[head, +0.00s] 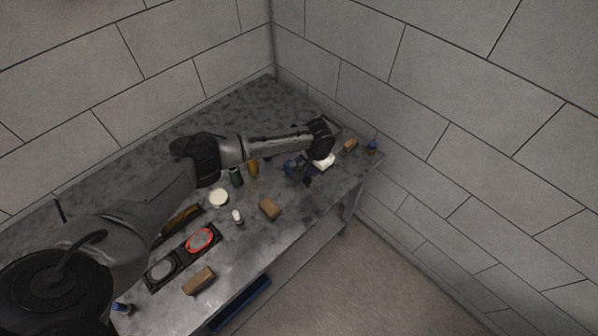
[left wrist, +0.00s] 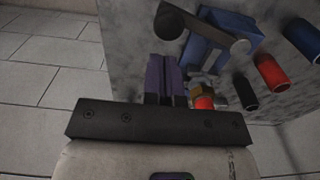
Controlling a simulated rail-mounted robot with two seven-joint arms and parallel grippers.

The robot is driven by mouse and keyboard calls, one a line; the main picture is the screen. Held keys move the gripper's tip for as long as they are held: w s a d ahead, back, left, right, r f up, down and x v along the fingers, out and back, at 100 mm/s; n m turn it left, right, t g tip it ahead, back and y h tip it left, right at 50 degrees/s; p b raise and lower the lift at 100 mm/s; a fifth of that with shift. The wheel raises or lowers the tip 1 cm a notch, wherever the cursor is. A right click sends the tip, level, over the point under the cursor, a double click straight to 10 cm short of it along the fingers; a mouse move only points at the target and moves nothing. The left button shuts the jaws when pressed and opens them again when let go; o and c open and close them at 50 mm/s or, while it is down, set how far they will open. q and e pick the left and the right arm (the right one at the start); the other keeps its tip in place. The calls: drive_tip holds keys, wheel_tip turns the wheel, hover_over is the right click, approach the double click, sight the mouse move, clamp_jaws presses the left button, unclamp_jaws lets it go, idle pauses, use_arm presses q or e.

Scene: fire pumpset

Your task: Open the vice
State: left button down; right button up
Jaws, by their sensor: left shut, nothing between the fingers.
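The blue vice (head: 293,169) stands near the right end of the grey workbench, partly hidden by my left arm. In the left wrist view the vice (left wrist: 232,42) is at the upper right, with its dark round-ended handle bar (left wrist: 203,24) slanting across in front of it. My left gripper (left wrist: 166,72) is shut and empty. Its fingertips lie just below the left end of the handle bar in the picture; I cannot tell whether they touch it. In the head view the left gripper (head: 323,162) is beside the vice. My right gripper does not show.
Near the vice in the wrist view are a brass-and-red fitting (left wrist: 205,98) and black (left wrist: 245,92), red (left wrist: 271,72) and blue (left wrist: 303,40) cylinders. Block walls enclose the corner.

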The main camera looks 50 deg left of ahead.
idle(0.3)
use_arm(q)
drive_tip(key=shift+f, duration=0.45)
drive_tip(key=shift+f, duration=0.35)
drive_tip(key=shift+f+b, duration=0.5)
drive_tip(key=shift+f, duration=0.25)
drive_tip(key=shift+f, duration=0.15)
idle(0.5)
